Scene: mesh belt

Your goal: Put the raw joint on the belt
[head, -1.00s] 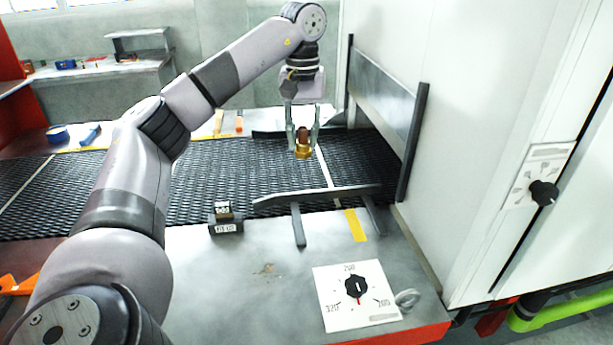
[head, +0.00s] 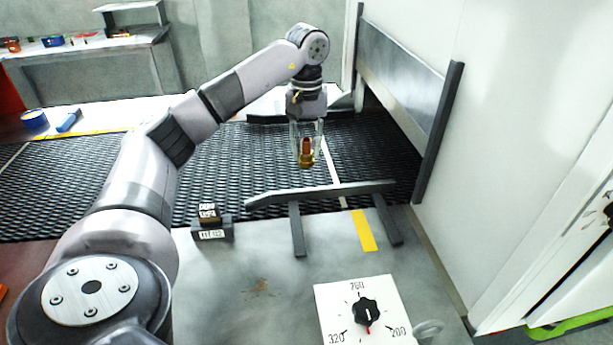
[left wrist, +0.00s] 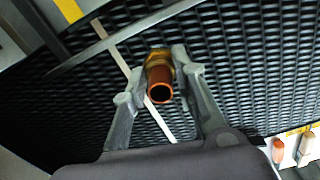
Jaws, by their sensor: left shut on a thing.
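The raw joint (head: 306,153) is a small copper tube with a brass collar at its lower end. My left gripper (head: 306,146) is shut on it and holds it upright over the black mesh belt (head: 130,170). In the left wrist view the joint (left wrist: 160,84) sits between both fingertips (left wrist: 160,75), its open copper end towards the camera. The belt (left wrist: 250,70) lies behind it. I cannot tell for sure whether the joint's lower end touches the mesh. My right gripper is in neither view.
A dark guide rail (head: 320,192) on two brackets runs along the belt's near edge. A dial panel (head: 366,312) and a small labelled block (head: 211,228) are on the near metal surface. A grey gate plate (head: 405,85) stands by the white housing at right. The belt's left part is clear.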

